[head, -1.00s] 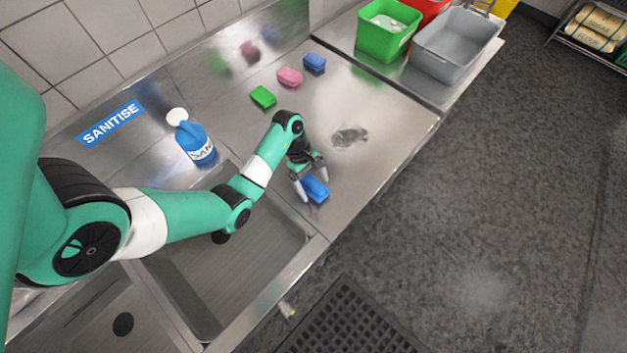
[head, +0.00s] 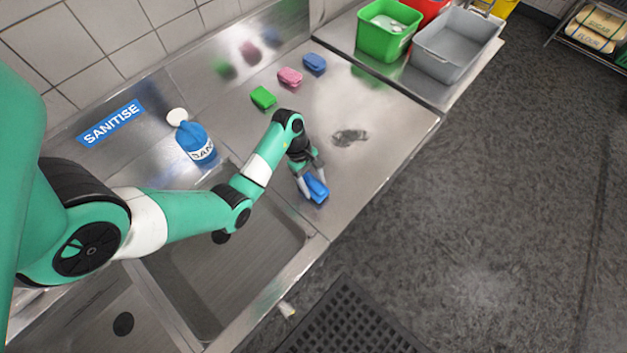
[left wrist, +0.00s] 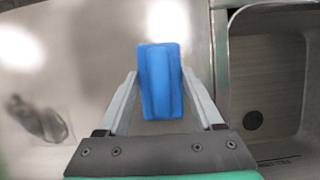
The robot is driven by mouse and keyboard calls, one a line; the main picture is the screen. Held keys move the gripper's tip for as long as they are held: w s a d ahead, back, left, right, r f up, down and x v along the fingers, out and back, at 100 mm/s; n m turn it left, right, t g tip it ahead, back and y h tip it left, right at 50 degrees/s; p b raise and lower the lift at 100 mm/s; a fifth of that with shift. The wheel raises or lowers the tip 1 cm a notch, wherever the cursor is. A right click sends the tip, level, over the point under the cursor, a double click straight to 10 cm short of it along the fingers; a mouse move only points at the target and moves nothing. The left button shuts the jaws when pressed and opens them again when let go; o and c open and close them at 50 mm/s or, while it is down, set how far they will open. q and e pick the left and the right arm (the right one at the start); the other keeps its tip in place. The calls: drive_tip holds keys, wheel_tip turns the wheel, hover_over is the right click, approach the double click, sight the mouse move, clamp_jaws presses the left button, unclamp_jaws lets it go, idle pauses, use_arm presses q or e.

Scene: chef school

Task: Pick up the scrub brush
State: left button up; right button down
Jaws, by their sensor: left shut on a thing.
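The scrub brush (head: 316,188) is a small blue block-like thing on the steel counter near its front edge, beside the sink. In the left wrist view the brush (left wrist: 160,82) lies lengthwise between the two grey fingers. My left gripper (head: 312,187) is shut on it, a finger on either side; it also shows in the left wrist view (left wrist: 160,88). The underside of the brush is hidden, so I cannot tell whether it touches the counter. My right gripper is not in view.
Green (head: 263,97), pink (head: 290,77) and blue (head: 314,64) sponges lie along the counter's back. A dark smear (head: 349,137) marks the counter. Green (head: 385,42) and grey (head: 447,60) tubs stand beyond.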

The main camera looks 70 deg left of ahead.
use_arm(q)
wheel_tip(320, 180, up, 3)
drive_tip(key=shift+w+f+p, duration=0.1)
drive_tip(key=shift+p, duration=0.3)
drive_tip(key=s+d+r+p, duration=0.3)
drive_tip(key=s+r+p, duration=0.6)
drive_tip(key=s+p, duration=0.4)
drive_tip(key=shift+s+r+p, duration=0.3)
drive_tip(key=shift+s+p, duration=0.1)
drive_tip(key=shift+p, duration=0.25)
